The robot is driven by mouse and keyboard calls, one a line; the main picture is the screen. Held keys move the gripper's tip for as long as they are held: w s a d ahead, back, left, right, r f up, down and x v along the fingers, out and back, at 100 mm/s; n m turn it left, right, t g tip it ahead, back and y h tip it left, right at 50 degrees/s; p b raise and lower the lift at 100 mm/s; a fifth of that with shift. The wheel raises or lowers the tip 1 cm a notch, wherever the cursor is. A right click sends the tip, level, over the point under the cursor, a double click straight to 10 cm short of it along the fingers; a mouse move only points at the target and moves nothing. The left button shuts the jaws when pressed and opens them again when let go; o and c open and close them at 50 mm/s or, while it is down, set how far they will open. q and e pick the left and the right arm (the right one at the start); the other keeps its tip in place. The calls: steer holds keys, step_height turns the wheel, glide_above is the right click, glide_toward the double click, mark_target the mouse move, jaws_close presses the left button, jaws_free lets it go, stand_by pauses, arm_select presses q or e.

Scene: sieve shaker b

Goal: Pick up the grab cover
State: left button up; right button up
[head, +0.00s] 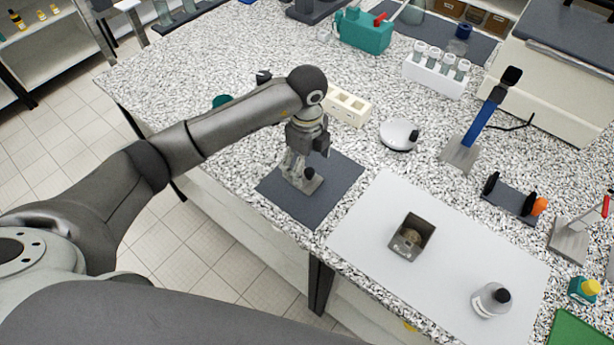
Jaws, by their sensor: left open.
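The grab cover looks like a small grey metal plate (313,186) with a black knob, lying on a dark grey mat (312,209) near the table's left front edge. My left gripper (296,168) points down right over the plate. Its fingers are open and partly hide the plate's left side. I cannot tell whether they touch the plate or knob. An open metal box (408,248) with some material inside stands on the white board to the right. My right gripper is not in view.
The white board (360,225) also bears a bottle with a black cap (491,300). Behind the mat are a cream block with holes (347,107) and a round white dish (399,134). A blue-posted stand (480,125) rises farther right. The speckled table's left part is mostly clear.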

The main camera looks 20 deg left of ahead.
mark_target(306, 173)
arm_select(q)
steer(key=f+p, duration=0.2)
steer(key=f, duration=0.1)
steer(key=shift+s+f, duration=0.2)
steer(key=shift+f, duration=0.7)
steer(key=shift+s, duration=0.1)
jaws_close()
